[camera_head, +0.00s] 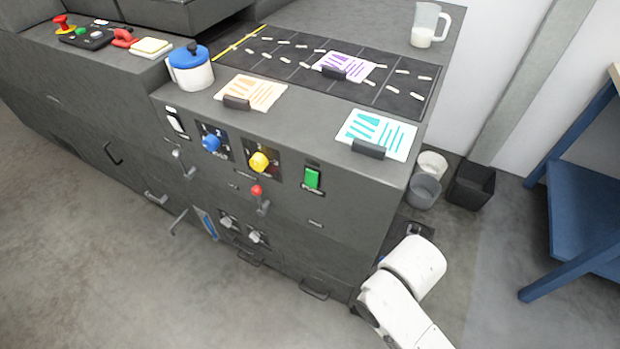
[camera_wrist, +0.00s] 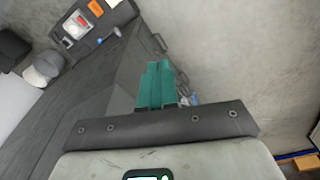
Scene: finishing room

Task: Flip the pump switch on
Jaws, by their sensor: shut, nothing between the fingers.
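The machine's front panel in the head view carries a green rocker switch (camera_head: 312,178) at its right and a white rocker switch (camera_head: 176,124) at its left. Their labels are too small for me to read, so I cannot tell which is the pump switch. A blue knob (camera_head: 211,142), a yellow knob (camera_head: 258,161) and a red-tipped lever (camera_head: 257,191) sit between them. My gripper (camera_wrist: 157,66) shows in the wrist view with its teal fingers together and empty. In the head view my white arm is at the lower right, apart from the switches; the fingers cannot be made out there.
The machine top (camera_head: 215,105) holds a blue-lidded pot (camera_head: 190,72), several printed cards and a clear jug (camera_head: 428,25). Bins (camera_head: 470,186) stand on the floor beyond its right end. A blue rack (camera_head: 585,205) stands at the far right. The floor in front is clear.

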